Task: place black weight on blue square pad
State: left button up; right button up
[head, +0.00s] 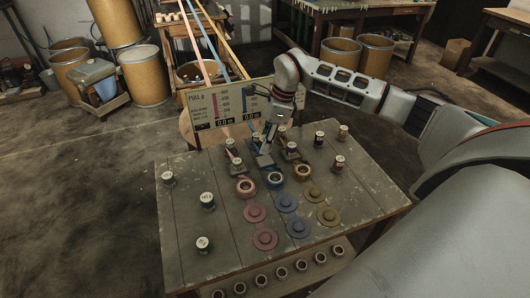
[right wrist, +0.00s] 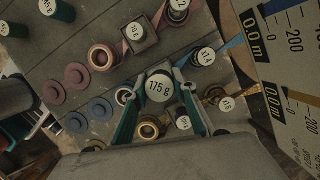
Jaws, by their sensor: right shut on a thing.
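My right gripper (right wrist: 160,108) is shut on the black weight (right wrist: 160,86), whose pale top reads "175 g". In the head view my right gripper (head: 262,146) is over the blue square pad (head: 264,162), in the middle of the pad row. The weight is mostly hidden there by the fingers, and I cannot tell whether it touches the pad. In the right wrist view the weight covers most of what lies beneath it. My left gripper is not in view.
A labelled weight stands on the pink-side square pad (right wrist: 140,36). Pink (head: 246,186), blue (head: 274,180) and gold (head: 302,172) tape rolls stand in front, with flat discs nearer. A readout board (head: 228,106) stands behind. The table's left side (head: 182,220) has free room between weights.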

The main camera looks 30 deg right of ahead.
jog(key=shift+f, duration=2.2)
jog(key=shift+f, duration=0.1)
jog(key=o, duration=1.2)
jog(key=shift+o, duration=0.2)
jog(key=v, duration=1.2)
